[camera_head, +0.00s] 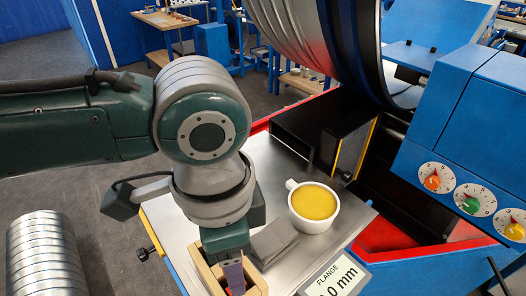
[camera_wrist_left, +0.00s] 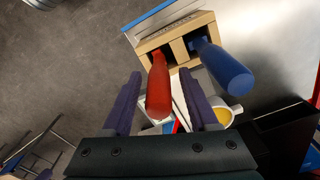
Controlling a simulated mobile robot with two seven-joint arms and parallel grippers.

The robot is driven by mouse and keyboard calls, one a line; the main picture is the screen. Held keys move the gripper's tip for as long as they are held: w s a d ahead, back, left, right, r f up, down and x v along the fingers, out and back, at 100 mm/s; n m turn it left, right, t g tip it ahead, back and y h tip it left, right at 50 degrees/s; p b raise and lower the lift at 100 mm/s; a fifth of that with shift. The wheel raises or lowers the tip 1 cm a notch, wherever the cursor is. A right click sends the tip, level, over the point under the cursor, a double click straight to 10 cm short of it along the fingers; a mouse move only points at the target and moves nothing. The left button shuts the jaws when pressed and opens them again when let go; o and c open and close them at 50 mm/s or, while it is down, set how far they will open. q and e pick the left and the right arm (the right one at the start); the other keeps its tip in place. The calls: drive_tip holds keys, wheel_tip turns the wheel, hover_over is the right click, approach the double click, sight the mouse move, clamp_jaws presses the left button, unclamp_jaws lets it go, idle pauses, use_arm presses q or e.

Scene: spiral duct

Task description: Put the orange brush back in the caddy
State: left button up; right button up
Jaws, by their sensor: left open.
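The wooden caddy (camera_wrist_left: 152,40) has two square compartments side by side in the left wrist view. A brush with a red-orange handle (camera_wrist_left: 158,88) rises from its left compartment; I take it as the orange brush. A blue-handled brush (camera_wrist_left: 222,68) leans out of the right compartment. My left gripper (camera_wrist_left: 160,76) is open, its two purple fingers on either side of the red-orange handle, with visible gaps. In the head view, the caddy (camera_head: 203,268) stands at the table's front edge, and my left gripper (camera_head: 233,275) is over it, hiding most of it and the brushes.
A white mug of yellow liquid (camera_head: 313,204) stands on the metal table (camera_head: 265,175), right of a folded grey cloth (camera_head: 273,241). A display panel (camera_head: 335,277) is at the front right. A blue machine with dials (camera_head: 460,150) and a large spiral duct (camera_head: 300,30) bound the right and back.

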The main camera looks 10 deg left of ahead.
use_arm(q)
wheel_tip(320, 180, up, 12)
drive_tip(key=shift+a+f+b, duration=0.1)
drive_tip(key=shift+f+b, duration=0.1)
drive_tip(key=shift+b, duration=0.3)
drive_tip(key=s+d+f+n+t+h, duration=0.2)
drive_tip(key=s+d+f+n+h, duration=0.2)
drive_tip(key=s+d, duration=0.1)
drive_tip(key=s+a+f+n+y, duration=0.1)
drive_tip(key=s+a+n+y, duration=0.1)
drive_tip(key=a, duration=0.5)
drive_tip(key=s+a+f+n+t+y, duration=0.1)
drive_tip(key=s+a+f+n+y, duration=0.1)
drive_tip(key=s+a+n, duration=0.2)
drive_tip(key=s+a, duration=0.1)
drive_tip(key=a, duration=0.2)
drive_tip(key=shift+a+f+t, duration=0.15)
drive_tip(key=shift+f+t, duration=0.05)
drive_tip(key=shift+t, duration=0.1)
drive_tip(key=shift+s+r, duration=0.1)
wheel_tip(320, 180, up, 16)
drive_tip(key=p, duration=1.5)
drive_tip(key=shift+f+p, duration=0.25)
drive_tip(key=shift+p, duration=0.05)
